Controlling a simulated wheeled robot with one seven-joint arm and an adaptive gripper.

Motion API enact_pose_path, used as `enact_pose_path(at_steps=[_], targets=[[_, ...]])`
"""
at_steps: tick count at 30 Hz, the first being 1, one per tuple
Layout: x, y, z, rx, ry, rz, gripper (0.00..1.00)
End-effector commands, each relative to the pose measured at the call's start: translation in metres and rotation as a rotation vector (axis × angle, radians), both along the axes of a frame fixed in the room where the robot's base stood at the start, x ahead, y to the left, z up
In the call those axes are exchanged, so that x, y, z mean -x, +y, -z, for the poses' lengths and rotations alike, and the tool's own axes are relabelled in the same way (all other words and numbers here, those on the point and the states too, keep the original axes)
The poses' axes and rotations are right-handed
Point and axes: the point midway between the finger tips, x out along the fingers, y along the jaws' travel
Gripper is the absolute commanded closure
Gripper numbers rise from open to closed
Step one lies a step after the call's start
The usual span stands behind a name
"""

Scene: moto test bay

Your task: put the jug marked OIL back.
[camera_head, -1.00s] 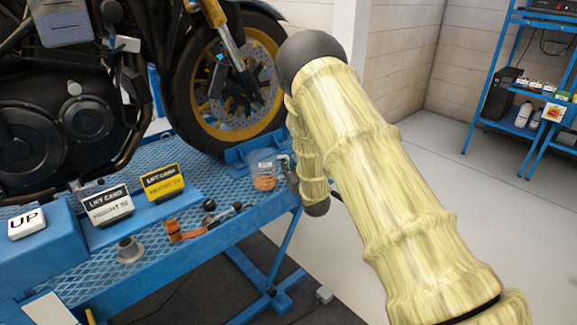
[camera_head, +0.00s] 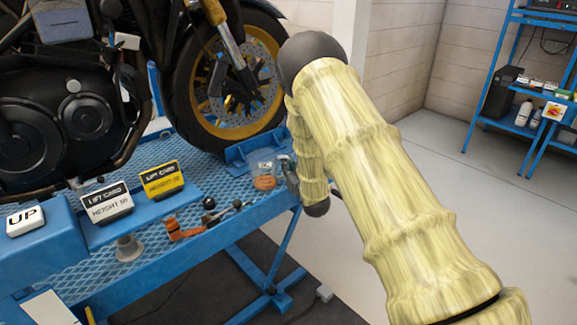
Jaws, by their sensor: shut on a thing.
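A small clear jug (camera_head: 264,182) with amber liquid in its lower part is upright at the right end of the blue lift table (camera_head: 210,248), in front of the motorcycle's front wheel. Its mark is too small to read. My gripper (camera_head: 284,165) is just right of the jug, mostly hidden behind my yellow-sleeved arm, and is shut on the jug's right side. The fingers and the jug's handle are not clear. I cannot tell whether the jug's base touches the table.
An orange tool (camera_head: 184,230), a dark knob (camera_head: 209,203) and a grey funnel-like piece (camera_head: 128,248) lie along the table. A blue shelf (camera_head: 535,60) stands at far right.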

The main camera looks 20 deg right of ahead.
Motion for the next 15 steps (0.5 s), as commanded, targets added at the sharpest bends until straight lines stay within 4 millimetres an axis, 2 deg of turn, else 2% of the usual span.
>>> enact_pose_path(at_steps=[14,15], targets=[[-0.0002,0.0,0.0011,0.0,-0.001,0.0,1.0],[-0.0001,0.0,0.0011,0.0,-0.001,0.0,0.87]])
